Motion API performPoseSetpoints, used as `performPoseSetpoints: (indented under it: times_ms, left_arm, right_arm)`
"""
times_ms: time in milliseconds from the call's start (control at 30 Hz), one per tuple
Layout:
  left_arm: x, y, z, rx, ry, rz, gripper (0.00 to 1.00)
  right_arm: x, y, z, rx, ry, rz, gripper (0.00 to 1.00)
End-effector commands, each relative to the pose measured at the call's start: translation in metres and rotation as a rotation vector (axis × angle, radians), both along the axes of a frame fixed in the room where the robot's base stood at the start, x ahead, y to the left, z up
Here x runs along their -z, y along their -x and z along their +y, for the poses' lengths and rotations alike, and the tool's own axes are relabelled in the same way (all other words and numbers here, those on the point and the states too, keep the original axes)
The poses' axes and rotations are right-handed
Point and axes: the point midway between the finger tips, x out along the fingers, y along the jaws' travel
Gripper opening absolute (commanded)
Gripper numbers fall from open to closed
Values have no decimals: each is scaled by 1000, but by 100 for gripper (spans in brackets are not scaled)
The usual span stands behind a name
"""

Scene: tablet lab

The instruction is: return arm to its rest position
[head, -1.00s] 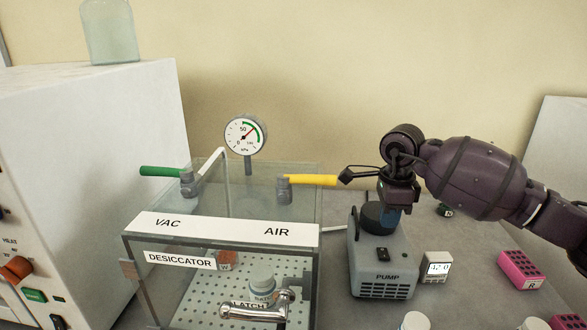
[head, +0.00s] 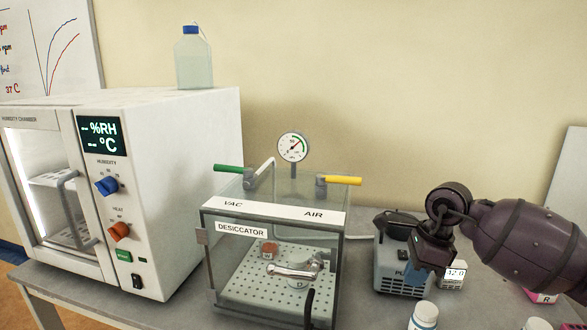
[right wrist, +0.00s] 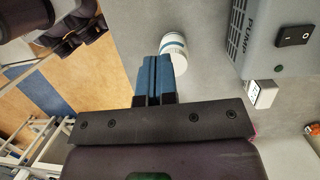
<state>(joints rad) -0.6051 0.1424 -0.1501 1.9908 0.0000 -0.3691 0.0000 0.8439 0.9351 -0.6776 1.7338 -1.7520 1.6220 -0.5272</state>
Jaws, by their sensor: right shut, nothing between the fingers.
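My right gripper (head: 416,272) hangs at the end of my dark purple right arm, in front of the grey pump (head: 388,278) in the head view, and hides part of it. In the right wrist view its blue fingers (right wrist: 153,78) are together with nothing between them. They appear close to a white bottle (right wrist: 172,48), but I cannot tell the gap in depth. The gripper is clear of the desiccator (head: 232,262) and of its yellow AIR handle (head: 343,181). My left gripper does not show.
A white humidity chamber (head: 190,150) stands left, with a blue-capped bottle (head: 194,68) on top. A white timer (head: 453,275) sits right of the pump. A white-capped bottle (head: 424,314) stands at the front edge of the head view. Bare grey bench (head: 360,300) shows between desiccator and pump.

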Motion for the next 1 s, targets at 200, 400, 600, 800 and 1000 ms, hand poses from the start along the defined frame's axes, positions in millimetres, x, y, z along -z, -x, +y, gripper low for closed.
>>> performPoseSetpoints:
  times_ms: [200, 400, 600, 800, 1000]
  left_arm:
    - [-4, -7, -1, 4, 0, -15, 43]
    - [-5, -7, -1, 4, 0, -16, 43]
    - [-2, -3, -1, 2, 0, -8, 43]
    - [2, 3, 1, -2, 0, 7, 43]
    - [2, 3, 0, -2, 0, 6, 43]
  right_arm:
    - [21, 26, 71, 30, -372, 24, 0]
    - [13, 53, 132, 153, -796, 83, 0]
    - [-14, 69, 163, 370, -1213, 174, 0]
    - [-41, 71, 157, 684, -1602, 294, 0]
    - [-47, 66, 120, 1092, -1934, 427, 0]
